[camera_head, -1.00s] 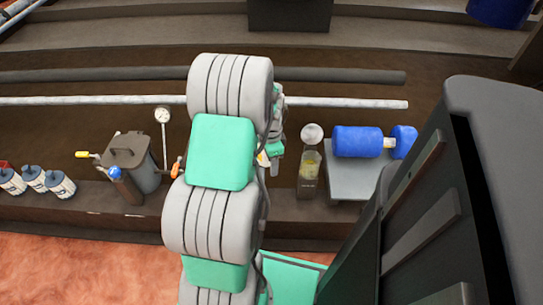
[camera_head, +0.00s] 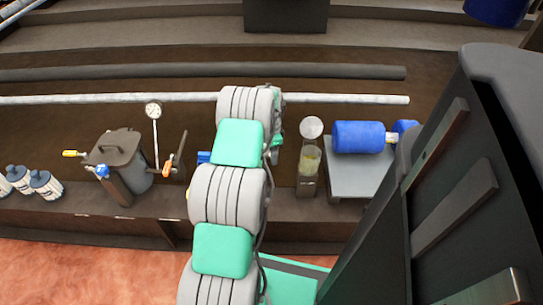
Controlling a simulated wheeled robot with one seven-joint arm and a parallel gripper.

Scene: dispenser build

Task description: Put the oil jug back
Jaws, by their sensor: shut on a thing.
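A clear container (camera_head: 308,166) with yellowish liquid stands upright on the dark ledge, right of my arm. It may be the oil jug, but I cannot tell for sure. A round pale disc (camera_head: 312,128) shows at its top. My gripper is hidden behind my own arm links, so neither its fingers nor what they hold can be seen. A small blue piece (camera_head: 203,157) shows at the left edge of my arm; I cannot tell what it belongs to.
A dark lidded pot (camera_head: 122,160), a dial gauge (camera_head: 153,111) and an orange-handled lever (camera_head: 167,169) stand left of my arm. Several blue-capped bottles (camera_head: 46,184) are at far left. A blue cylinder (camera_head: 358,137) lies on a grey stand (camera_head: 352,181) at right.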

